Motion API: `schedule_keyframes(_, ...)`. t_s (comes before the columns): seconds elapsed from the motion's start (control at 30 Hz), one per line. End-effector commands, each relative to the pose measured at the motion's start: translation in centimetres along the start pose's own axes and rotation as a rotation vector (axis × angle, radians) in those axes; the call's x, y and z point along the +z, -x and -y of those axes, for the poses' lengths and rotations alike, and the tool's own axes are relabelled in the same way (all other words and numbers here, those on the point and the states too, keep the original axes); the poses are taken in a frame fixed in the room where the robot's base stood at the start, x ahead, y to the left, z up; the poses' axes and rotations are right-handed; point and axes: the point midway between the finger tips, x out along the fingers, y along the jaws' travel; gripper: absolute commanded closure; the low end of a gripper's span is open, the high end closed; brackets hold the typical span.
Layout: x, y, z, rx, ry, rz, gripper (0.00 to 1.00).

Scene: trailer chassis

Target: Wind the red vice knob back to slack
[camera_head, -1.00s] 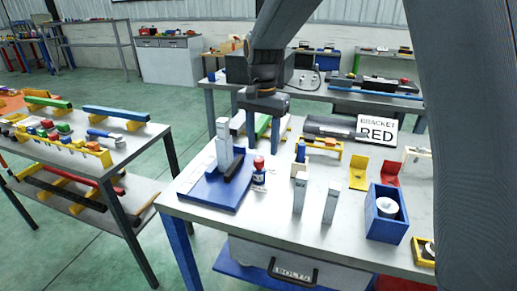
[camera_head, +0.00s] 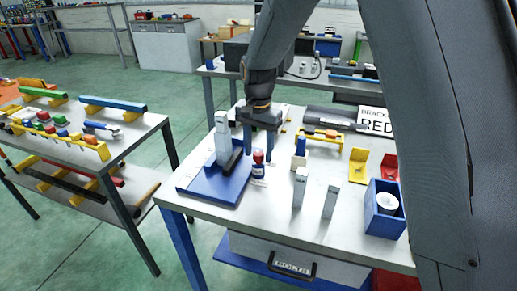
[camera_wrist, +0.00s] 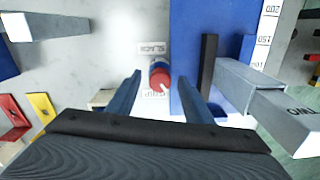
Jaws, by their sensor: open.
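The red vice knob (camera_head: 258,156) stands on a short blue post near the right edge of the blue vice base (camera_head: 205,188). In the wrist view, the red knob (camera_wrist: 160,78) shows between my fingers, with a pale mark on its lower side. One label (camera_wrist: 153,48) above it seems to read "SLACK" upside down; another, partly covered, lies just below. My gripper (camera_head: 259,152) points down over the knob, fingers apart on either side. In the wrist view, my gripper (camera_wrist: 161,76) is open, with gaps to the knob. Finger height against the knob is hard to tell.
A grey upright block (camera_head: 222,135) and a dark bar (camera_head: 232,161) stand on the vice base left of my gripper. Two grey posts (camera_head: 299,188) stand to the right, with a blue box (camera_head: 385,212) beyond. Yellow (camera_head: 358,166) and red brackets lie further back.

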Motion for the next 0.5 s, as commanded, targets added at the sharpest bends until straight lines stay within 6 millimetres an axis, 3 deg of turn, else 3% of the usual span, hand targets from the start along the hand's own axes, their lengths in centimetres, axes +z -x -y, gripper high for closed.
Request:
schedule_keyframes(0.17, -0.01, -0.02, -0.01, 0.000, 0.000, 0.000, 0.54)
schedule_keyframes(0.43, 0.00, 0.00, -0.01, 0.000, 0.000, 0.000, 0.95)
schedule_keyframes(0.5, 0.00, 0.00, -0.02, 0.000, 0.001, 0.000, 0.95)
